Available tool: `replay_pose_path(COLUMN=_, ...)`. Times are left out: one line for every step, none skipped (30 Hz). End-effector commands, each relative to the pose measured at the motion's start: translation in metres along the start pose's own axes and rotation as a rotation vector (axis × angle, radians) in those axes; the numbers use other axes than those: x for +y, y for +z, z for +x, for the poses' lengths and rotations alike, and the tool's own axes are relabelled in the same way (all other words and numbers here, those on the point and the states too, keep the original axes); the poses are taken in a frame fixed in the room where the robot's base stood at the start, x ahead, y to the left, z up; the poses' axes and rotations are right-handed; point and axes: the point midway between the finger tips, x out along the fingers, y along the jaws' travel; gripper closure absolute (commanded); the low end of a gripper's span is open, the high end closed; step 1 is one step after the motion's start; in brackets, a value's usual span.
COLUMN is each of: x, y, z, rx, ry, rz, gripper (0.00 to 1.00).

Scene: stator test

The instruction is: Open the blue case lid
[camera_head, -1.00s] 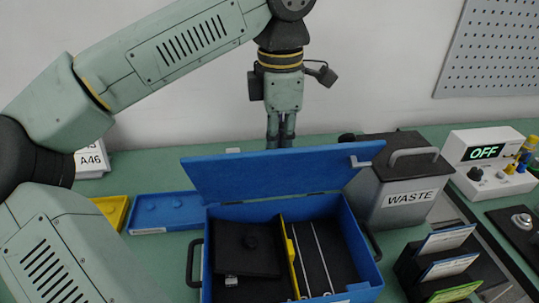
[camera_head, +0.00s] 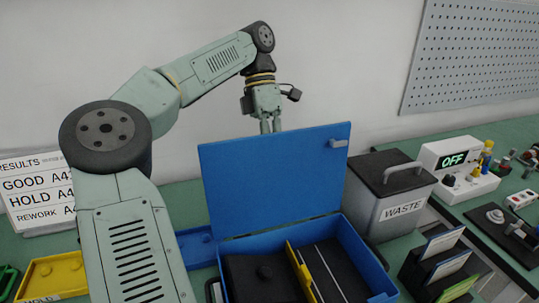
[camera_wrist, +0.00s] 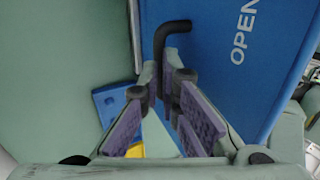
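The blue case (camera_head: 379,294) stands on the green table with its lid (camera_head: 262,185) raised and nearly upright. The lid also fills the upper right of the wrist view (camera_wrist: 225,80), with "OPEN" lettered on its outer face. A black bent handle (camera_wrist: 160,42) stands out from that face. My gripper (camera_head: 271,126) is behind the lid, and the lid hides its lower ends in the head view. In the wrist view its fingertips close in around the handle (camera_wrist: 165,80), with purple pads on either side. The exact contact is partly hidden by the fingers.
A grey waste bin (camera_head: 370,205) stands close at the case's right, with a card rack (camera_head: 445,265) in front. A blue tray (camera_head: 195,248) and yellow tray (camera_head: 55,275) lie left. A wall (camera_head: 330,50) stands behind.

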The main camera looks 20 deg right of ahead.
Motion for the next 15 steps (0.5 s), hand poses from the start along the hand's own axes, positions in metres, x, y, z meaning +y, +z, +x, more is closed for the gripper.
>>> replay_pose_path(x=0.0106, y=0.0007, z=0.0221, rx=0.021, ry=-0.033, rz=-0.002, gripper=1.00)
replay_pose_path(x=0.0114, y=0.0006, z=0.0222, rx=0.021, ry=-0.037, rz=-0.003, gripper=1.00)
replay_pose_path(x=0.0121, y=0.0007, z=0.0223, rx=0.022, ry=-0.042, rz=-0.003, gripper=1.00)
replay_pose_path(x=0.0125, y=0.0008, z=0.0222, rx=0.022, ry=-0.045, rz=-0.003, gripper=1.00)
replay_pose_path(x=0.0128, y=0.0009, z=0.0222, rx=0.022, ry=-0.047, rz=-0.003, gripper=1.00)
replay_pose_path(x=0.0132, y=0.0009, z=0.0222, rx=0.022, ry=-0.049, rz=-0.003, gripper=1.00)
replay_pose_path(x=0.0133, y=0.0009, z=0.0223, rx=0.022, ry=-0.051, rz=-0.003, gripper=1.00)
replay_pose_path(x=0.0134, y=0.0009, z=0.0223, rx=0.022, ry=-0.052, rz=-0.003, gripper=1.00)
replay_pose_path(x=0.0136, y=0.0008, z=0.0224, rx=0.022, ry=-0.052, rz=-0.004, gripper=1.00)
replay_pose_path(x=0.0136, y=0.0008, z=0.0224, rx=0.022, ry=-0.052, rz=-0.004, gripper=1.00)
replay_pose_path(x=0.0136, y=0.0007, z=0.0224, rx=0.022, ry=-0.052, rz=-0.004, gripper=1.00)
replay_pose_path(x=0.0137, y=0.0007, z=0.0224, rx=0.022, ry=-0.052, rz=-0.005, gripper=1.00)
replay_pose_path(x=0.0137, y=0.0006, z=0.0224, rx=0.022, ry=-0.052, rz=-0.005, gripper=1.00)
replay_pose_path(x=0.0137, y=0.0006, z=0.0224, rx=0.022, ry=-0.052, rz=-0.005, gripper=1.00)
replay_pose_path(x=0.0138, y=0.0005, z=0.0224, rx=0.022, ry=-0.052, rz=-0.006, gripper=1.00)
